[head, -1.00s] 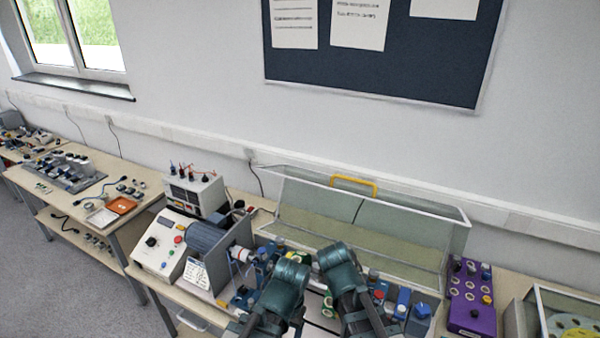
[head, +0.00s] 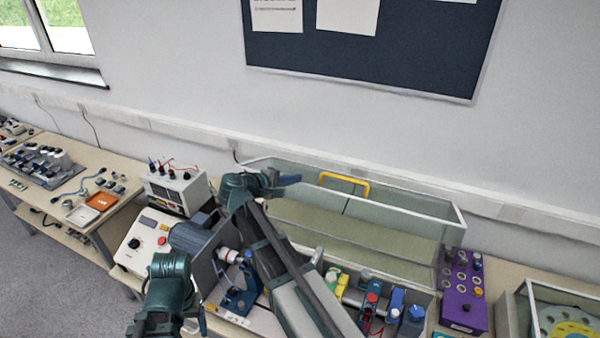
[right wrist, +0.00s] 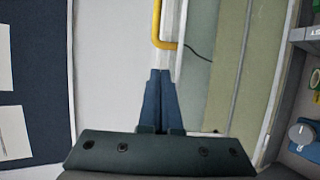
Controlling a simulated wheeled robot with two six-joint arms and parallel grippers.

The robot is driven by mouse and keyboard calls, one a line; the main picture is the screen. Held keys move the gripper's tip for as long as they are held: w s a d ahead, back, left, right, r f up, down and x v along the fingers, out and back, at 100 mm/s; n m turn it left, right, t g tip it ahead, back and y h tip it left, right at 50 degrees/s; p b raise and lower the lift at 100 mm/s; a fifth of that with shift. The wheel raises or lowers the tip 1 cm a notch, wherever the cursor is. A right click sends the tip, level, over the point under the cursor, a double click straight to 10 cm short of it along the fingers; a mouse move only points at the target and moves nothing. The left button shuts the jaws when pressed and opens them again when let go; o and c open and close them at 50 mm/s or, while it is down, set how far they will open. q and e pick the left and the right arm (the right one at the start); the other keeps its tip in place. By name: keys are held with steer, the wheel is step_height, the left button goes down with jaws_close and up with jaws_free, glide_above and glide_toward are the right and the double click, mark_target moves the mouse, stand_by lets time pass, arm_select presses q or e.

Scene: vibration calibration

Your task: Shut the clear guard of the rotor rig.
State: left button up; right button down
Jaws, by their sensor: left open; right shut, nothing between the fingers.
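The clear guard (head: 400,212) of the rotor rig stands open, swung up and back behind the rig, with a yellow handle (head: 345,178) on its upper edge. My right gripper (head: 296,179) is shut and empty, left of the handle. In the right wrist view its blue fingertips (right wrist: 160,72) lie together just short of the handle's bend (right wrist: 164,44), apparently with a small gap. The rig's motor (head: 195,232) and shaft parts are in front, partly hidden by my right arm. My left arm is at the lower left; its fingers do not show.
A purple control box (head: 464,290) stands right of the rig, with a clear-covered case (head: 560,310) beyond it. A meter box (head: 178,190) with leads stands behind the motor. Red and blue knobs line the rig's front. The wall is close behind the guard.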

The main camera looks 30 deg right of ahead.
mark_target(312, 183)
steer(key=b+x, duration=0.3)
steer(key=x, duration=0.5)
steer(key=shift+s+d+f, duration=0.1)
steer(key=shift+b+x, duration=0.3)
steer(key=shift+x, duration=0.6)
